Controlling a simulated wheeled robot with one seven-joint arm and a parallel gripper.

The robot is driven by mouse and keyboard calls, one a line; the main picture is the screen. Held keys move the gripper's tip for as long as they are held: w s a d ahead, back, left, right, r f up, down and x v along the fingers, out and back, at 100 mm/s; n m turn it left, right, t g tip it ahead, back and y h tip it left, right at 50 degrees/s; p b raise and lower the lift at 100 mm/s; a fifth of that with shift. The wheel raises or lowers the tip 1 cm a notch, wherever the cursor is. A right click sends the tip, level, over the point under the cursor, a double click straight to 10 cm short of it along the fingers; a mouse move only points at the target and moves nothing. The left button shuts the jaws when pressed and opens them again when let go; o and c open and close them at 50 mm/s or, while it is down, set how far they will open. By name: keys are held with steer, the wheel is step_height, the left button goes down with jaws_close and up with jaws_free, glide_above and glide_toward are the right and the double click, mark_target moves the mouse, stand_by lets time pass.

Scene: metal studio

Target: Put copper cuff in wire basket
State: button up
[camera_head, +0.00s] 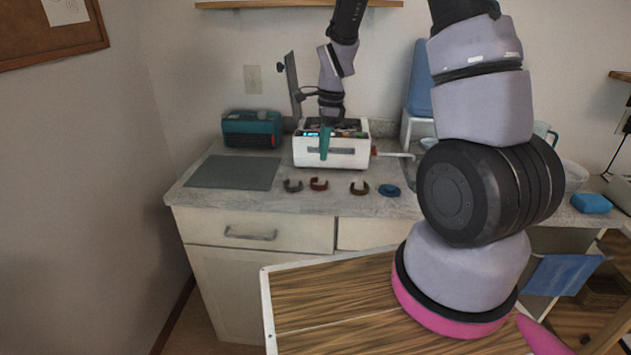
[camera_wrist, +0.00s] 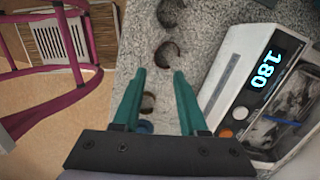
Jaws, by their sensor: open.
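The copper cuff (camera_head: 318,184) is a reddish-brown open ring on the counter, just right of a dark grey cuff (camera_head: 292,186). In the wrist view the copper cuff (camera_wrist: 168,53) appears just beyond the tips of my teal fingers. My gripper (camera_head: 324,157) is open and empty, in front of the white machine and apart from the cuff; its spread fingers also show in the wrist view (camera_wrist: 160,74). I cannot clearly make out a wire basket; the white machine's open top (camera_wrist: 288,122) holds metallic contents that are hard to tell.
The white machine (camera_head: 332,152) with a lit display stands behind the cuffs. A brass-coloured cuff (camera_head: 359,188) and a blue cuff (camera_head: 389,190) lie to the right. A dark mat (camera_head: 233,172) and a teal box (camera_head: 252,129) are on the left. The counter's front strip is clear.

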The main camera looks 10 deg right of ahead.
glide_above(319, 190)
steer(key=w, duration=0.1)
steer(key=f, duration=0.5)
steer(key=shift+d, duration=0.4)
steer(key=shift+s+a+f, duration=0.1)
steer(key=shift+s+f, duration=0.1)
steer(key=shift+f, duration=1.15)
steer(key=shift+s+a+f, duration=0.1)
steer(key=shift+s+f, duration=0.05)
steer(key=shift+f, duration=1.2)
steer(key=shift+c, duration=0.4)
jaws_close()
